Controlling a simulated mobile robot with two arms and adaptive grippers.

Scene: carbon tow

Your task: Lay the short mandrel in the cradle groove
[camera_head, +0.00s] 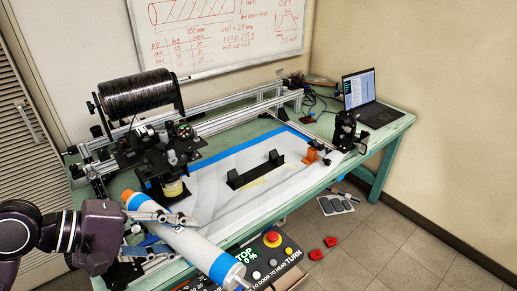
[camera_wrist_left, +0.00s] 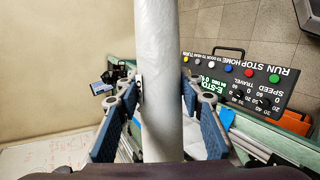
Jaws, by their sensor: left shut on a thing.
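In the left wrist view the mandrel (camera_wrist_left: 158,60) runs lengthwise between the two blue-padded fingers (camera_wrist_left: 160,92). The cradle (camera_head: 257,175), a black bar with two upright blocks, stands on the white mat, apart from the mandrel. Its groove is too small to make out. My right gripper is out of view.
A winding machine with a black tow spool (camera_head: 138,98) stands at the back left. An orange part (camera_head: 311,155) and a black unit (camera_head: 345,130) stand right of the cradle. A control panel (camera_head: 268,256) is at the front edge. The white mat (camera_head: 225,205) around the cradle is mostly clear.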

